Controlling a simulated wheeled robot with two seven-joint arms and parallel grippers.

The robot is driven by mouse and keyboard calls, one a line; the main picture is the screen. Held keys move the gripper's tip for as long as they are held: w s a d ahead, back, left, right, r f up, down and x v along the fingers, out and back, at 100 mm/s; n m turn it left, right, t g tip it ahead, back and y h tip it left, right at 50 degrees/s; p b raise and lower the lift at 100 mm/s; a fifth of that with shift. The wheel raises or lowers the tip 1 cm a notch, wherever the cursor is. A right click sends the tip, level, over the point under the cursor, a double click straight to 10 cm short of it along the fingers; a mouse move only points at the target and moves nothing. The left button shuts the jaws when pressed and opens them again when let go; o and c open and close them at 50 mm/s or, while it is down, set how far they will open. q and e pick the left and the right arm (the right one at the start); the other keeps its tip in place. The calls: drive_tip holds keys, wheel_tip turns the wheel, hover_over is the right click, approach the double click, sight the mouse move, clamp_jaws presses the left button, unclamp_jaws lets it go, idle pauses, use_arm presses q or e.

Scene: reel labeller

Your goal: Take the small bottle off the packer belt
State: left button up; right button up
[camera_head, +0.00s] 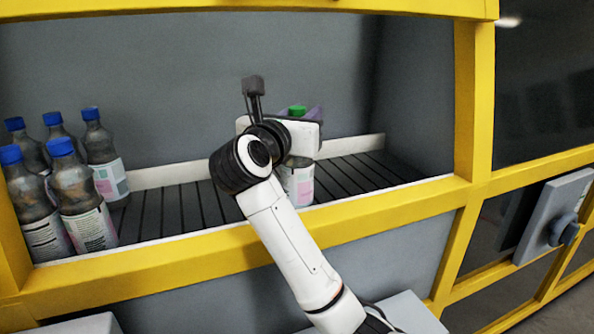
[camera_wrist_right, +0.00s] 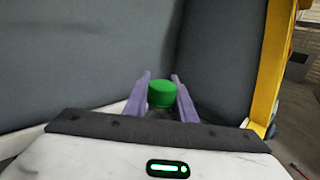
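The small bottle (camera_head: 300,184) has a green cap, a dark body and a white and pink label. It stands upright on the packer belt (camera_head: 186,209), partly hidden behind my right arm and hand. My right gripper (camera_wrist_right: 161,78) has purple fingers, one on each side of the bottle, just below or beside the green cap (camera_wrist_right: 162,94) in the right wrist view. Only a narrow gap, if any, shows between fingers and bottle, so I cannot tell whether they press on it. My left gripper is not in view.
Several larger bottles with blue caps (camera_head: 62,147) stand at the left end of the belt. A yellow frame (camera_head: 390,220) runs along the front and up the right side of the opening. A grey wall (camera_head: 180,80) closes the back. The belt right of the small bottle is clear.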

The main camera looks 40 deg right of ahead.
clamp_jaws()
idle(1.1)
